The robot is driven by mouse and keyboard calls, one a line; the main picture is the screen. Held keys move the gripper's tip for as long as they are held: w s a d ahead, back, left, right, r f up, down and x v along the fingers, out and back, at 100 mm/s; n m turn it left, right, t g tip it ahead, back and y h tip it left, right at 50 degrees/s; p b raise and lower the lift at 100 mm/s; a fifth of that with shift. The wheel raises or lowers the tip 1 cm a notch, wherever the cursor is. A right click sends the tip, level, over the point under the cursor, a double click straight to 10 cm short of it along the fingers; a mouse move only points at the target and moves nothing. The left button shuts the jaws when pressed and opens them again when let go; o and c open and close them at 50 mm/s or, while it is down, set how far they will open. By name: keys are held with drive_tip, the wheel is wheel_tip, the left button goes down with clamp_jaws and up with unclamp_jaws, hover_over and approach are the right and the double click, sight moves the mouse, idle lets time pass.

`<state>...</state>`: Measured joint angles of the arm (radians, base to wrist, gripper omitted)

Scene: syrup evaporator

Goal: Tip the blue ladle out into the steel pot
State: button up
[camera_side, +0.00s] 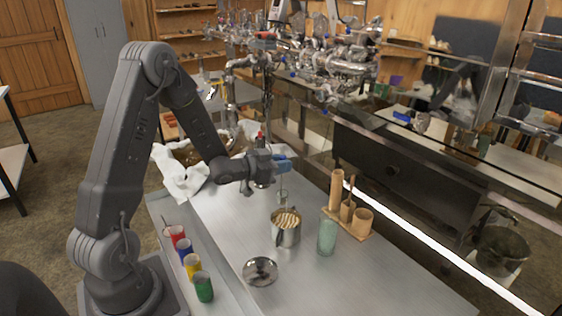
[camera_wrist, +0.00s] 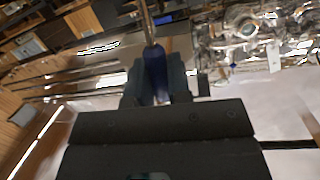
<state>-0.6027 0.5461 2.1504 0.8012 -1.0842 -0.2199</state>
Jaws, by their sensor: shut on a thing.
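My gripper (camera_side: 274,164) is shut on the blue handle of the ladle (camera_side: 285,162), above the steel counter. In the wrist view the blue handle (camera_wrist: 155,75) sits between the dark fingers, with a thin metal rod running up from it. In the side view the rod hangs down to a small bowl near the back rim of the steel pot. The bowl's contents cannot be made out. The steel pot (camera_side: 286,238) stands upright on the counter, open, with tan pieces or ripples showing inside. The ladle looks higher than the pot; contact cannot be told.
A greenish glass (camera_side: 327,238) stands right of the pot, beside a wooden stand (camera_side: 346,228) with wooden cylinders. A round metal lid (camera_side: 260,271) lies in front. Coloured cups (camera_side: 193,267) line the left edge. A white cloth (camera_side: 180,174) drapes over a basin behind. The front right counter is clear.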

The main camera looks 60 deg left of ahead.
drive_tip(key=s+d+f+m+t+y, duration=0.1)
drive_tip(key=d+f+m+y, duration=0.1)
drive_tip(key=d+f+m, duration=1)
drive_tip(key=shift+s+f+m+t, duration=0.25)
drive_tip(key=shift+f+m, duration=0.75)
drive_tip(key=shift+f, duration=0.55)
idle(2.9)
drive_tip(key=shift+f, duration=0.1)
idle(2.2)
